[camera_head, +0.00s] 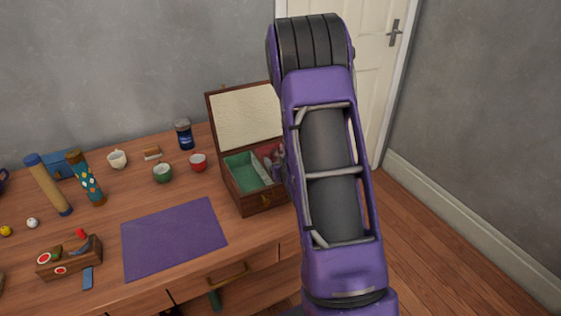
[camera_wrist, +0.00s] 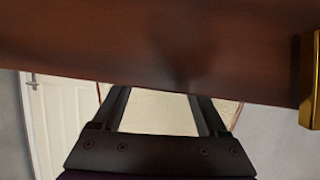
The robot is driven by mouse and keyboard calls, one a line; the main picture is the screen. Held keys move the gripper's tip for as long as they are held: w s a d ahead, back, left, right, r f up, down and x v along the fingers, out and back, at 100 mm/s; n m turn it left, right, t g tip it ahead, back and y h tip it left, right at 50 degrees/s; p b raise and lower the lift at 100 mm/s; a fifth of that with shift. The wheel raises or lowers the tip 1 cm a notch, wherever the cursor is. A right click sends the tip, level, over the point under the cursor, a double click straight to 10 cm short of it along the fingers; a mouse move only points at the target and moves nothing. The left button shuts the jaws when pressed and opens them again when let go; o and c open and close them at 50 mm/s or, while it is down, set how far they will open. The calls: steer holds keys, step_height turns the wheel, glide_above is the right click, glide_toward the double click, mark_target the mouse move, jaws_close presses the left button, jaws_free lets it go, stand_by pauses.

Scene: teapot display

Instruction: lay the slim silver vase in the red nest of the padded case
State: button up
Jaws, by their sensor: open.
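The padded case (camera_head: 262,198) stands open at the right end of the desk, its cream-lined lid (camera_head: 243,120) raised. A green padded compartment (camera_head: 240,168) shows on its left. A reddish part (camera_head: 267,152) shows on the right, largely hidden by my arm. I cannot make out the slim silver vase in either view. In the wrist view my gripper (camera_wrist: 158,98) is open, with nothing seen between its fingers. A close brown wooden surface (camera_wrist: 130,40) lies across the top, and the cream area beyond the fingers looks like the lid.
A purple mat (camera_head: 174,239) lies left of the case. A brass fitting (camera_wrist: 308,80) is close at the wrist view's right.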

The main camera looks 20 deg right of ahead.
steer(key=shift+a+r+p, duration=0.1)
steer(key=shift+r+p, duration=0.6)
steer(key=v, duration=1.1)
steer(key=shift+s, duration=0.45)
steer(key=shift+w, duration=0.1)
